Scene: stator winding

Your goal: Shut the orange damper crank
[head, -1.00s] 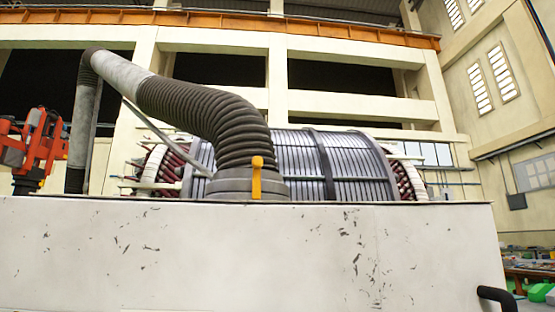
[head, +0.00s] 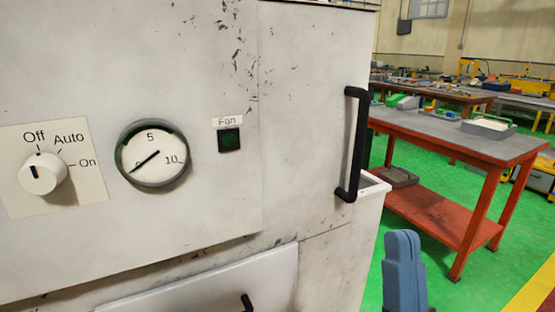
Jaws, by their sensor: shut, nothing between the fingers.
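The orange damper crank is outside the head view now. My gripper (head: 403,240) shows at the bottom right, its blue fingers pointing up. The fingers are together and empty. They stand to the right of the white cabinet's lower right edge, in front of the green floor, and look apart from everything.
The scuffed white cabinet (head: 200,60) fills the left. It carries a selector knob (head: 42,174), a round gauge (head: 152,153), a fan indicator (head: 230,140) and a black vertical handle (head: 356,145). A red workbench (head: 450,143) stands at right. Green floor lies between.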

